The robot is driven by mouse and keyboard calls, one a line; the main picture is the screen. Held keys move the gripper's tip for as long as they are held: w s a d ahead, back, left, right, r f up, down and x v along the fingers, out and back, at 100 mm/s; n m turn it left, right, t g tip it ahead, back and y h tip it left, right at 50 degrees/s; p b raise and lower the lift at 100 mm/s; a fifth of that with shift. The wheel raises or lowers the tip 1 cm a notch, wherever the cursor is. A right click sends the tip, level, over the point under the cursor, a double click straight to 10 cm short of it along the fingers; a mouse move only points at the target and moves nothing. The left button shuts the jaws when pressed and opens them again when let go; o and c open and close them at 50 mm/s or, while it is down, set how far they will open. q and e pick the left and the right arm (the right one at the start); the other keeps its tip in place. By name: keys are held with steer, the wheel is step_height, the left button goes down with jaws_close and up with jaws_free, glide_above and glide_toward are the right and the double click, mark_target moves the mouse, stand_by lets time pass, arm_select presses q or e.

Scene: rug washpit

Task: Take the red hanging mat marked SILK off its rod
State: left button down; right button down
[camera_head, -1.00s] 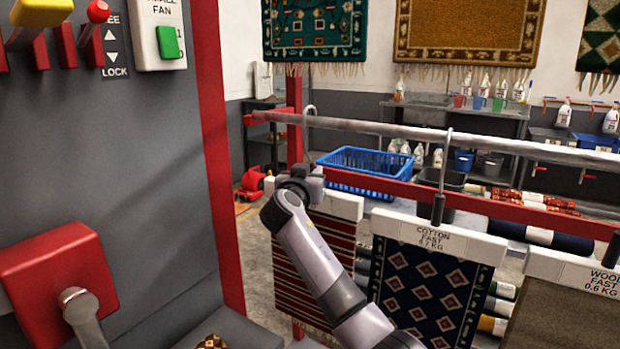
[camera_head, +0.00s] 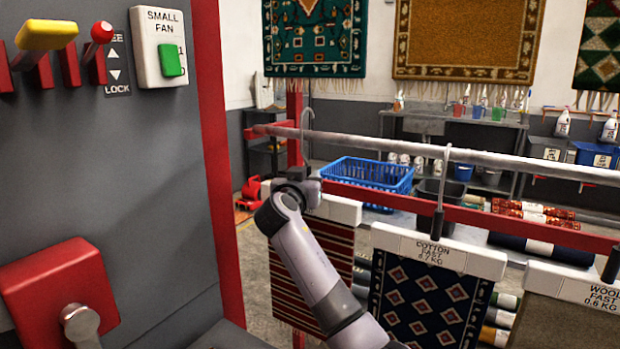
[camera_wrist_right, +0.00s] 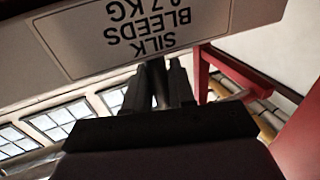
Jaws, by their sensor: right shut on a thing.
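The red striped mat (camera_head: 322,275) hangs from a white bar (camera_head: 340,211) at the left end of the row. Its grey hook (camera_head: 304,118) rises above the rod (camera_head: 400,146), higher over it than the neighbouring hook does. I cannot tell whether the hook's tip is clear of the rod. My right gripper (camera_head: 298,186) is shut on the hook's stem just above the bar. In the right wrist view, the bar's label (camera_wrist_right: 145,28) reads SILK BLEEDS 0.7 KG, upside down, and the dark fingers (camera_wrist_right: 160,85) close around the stem. My left gripper is out of view.
A navy COTTON mat (camera_head: 425,305) and a brown WOOL mat (camera_head: 553,322) hang to the right. A red beam (camera_head: 470,215) runs below the rod. A blue basket (camera_head: 365,174) stands behind. A grey control panel (camera_head: 110,180) with red edging fills the left.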

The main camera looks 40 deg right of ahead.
steer(key=s+a+b, duration=0.2)
steer(key=s+a, duration=0.3)
steer(key=a, duration=0.7)
steer(key=shift+s+a, duration=0.2)
steer(key=shift+a, duration=0.2)
stand_by(0.6)
stand_by(0.4)
steer(key=shift+r, duration=0.15)
